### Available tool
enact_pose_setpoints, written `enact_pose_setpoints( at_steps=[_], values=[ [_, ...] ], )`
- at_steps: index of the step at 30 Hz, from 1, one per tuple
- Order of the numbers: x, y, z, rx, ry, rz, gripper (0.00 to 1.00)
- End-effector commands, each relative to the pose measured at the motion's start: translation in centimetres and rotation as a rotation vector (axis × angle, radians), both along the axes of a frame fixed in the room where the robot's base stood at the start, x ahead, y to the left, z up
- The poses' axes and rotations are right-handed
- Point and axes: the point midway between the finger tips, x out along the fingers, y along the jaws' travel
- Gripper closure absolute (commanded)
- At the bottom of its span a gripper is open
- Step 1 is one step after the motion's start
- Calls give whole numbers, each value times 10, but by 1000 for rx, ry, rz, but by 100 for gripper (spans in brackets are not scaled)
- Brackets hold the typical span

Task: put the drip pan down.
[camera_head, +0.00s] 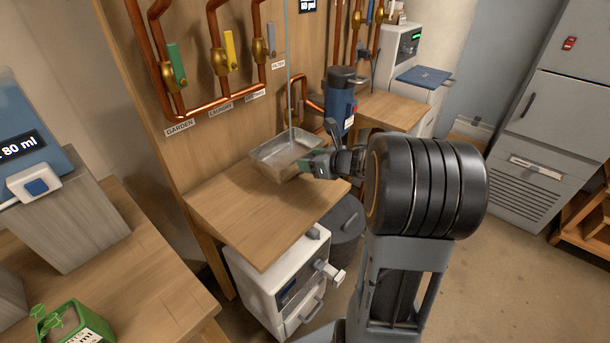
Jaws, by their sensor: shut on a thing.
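The drip pan (264,165) is a shallow rectangular metal tray at the back right of the wooden shelf (245,215), below the pipes. My gripper (318,163) is shut on the pan's right side. My gripper hides part of that side. The pan is over the shelf's back edge area; I cannot tell whether its bottom touches the wood or hangs slightly above it. A thin pale blue vertical stream or tube (288,75) comes down into the pan.
Copper pipes with green (176,65) and yellow (230,48) valve handles run along the wooden panel. A blue canister (341,100) stands behind my gripper. A white machine (283,278) and a dark bin (345,220) stand below the shelf. The shelf's front left is clear.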

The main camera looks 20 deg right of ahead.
Motion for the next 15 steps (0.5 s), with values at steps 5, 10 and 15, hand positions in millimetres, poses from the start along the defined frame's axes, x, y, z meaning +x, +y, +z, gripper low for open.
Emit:
enact_pose_setpoints(
  at_steps=[5, 10, 15],
  values=[
    [5, 6, -9, 1, -1, 1, 76],
    [10, 15, -25, 3, 2, 3, 76],
    [10, 14, -45, 2, 1, 1, 76]
  ],
)
